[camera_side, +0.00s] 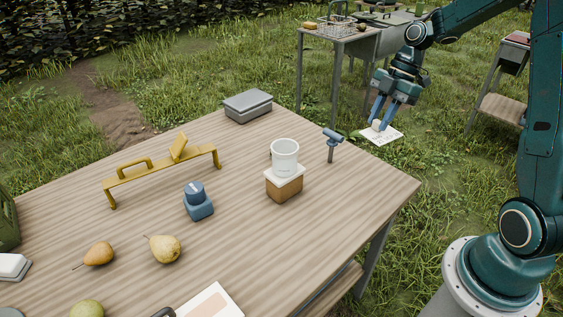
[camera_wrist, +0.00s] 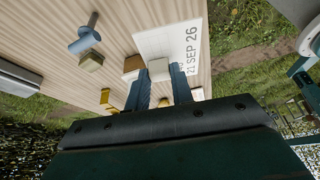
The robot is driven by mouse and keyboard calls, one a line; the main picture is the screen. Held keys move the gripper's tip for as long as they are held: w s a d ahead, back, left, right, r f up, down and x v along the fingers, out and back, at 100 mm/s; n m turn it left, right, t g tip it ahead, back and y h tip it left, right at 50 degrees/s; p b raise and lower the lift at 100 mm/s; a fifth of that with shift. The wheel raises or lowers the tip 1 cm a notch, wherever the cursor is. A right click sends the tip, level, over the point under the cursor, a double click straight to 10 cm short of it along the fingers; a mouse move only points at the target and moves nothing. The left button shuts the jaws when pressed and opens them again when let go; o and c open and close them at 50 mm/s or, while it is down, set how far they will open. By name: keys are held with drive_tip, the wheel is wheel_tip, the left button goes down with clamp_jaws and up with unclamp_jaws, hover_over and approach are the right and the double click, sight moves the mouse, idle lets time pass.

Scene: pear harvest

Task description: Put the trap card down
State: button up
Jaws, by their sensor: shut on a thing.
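The trap card is a white sheet with a small white block on it. In the side view the card (camera_side: 388,136) hangs in the air beyond the table's right edge, with grass behind it. My gripper (camera_side: 377,124) is above it with its blue fingers pointing down. In the wrist view the card (camera_wrist: 165,40) shows the print "21 SEP 26". My fingertips (camera_wrist: 160,78) are closed on the white block (camera_wrist: 159,69), one on each side. Part of the print is hidden by a finger.
The wooden table (camera_side: 240,240) carries a blue-headed post (camera_side: 331,143) near the card, a white cup (camera_side: 285,152) on a wooden block, a blue device (camera_side: 198,202), a yellow stand (camera_side: 160,172), a grey box (camera_side: 248,106) and pears (camera_side: 165,249). The table's right front area is bare.

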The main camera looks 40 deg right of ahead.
drive_tip(key=a+n, duration=0.2)
drive_tip(key=a, duration=2.8)
drive_tip(key=shift+a+r+g, duration=0.15)
drive_tip(key=shift+g, duration=0.25)
wheel_tip(320, 180, down, 20)
drive_tip(key=o, duration=1)
drive_tip(key=shift+c, duration=0.2)
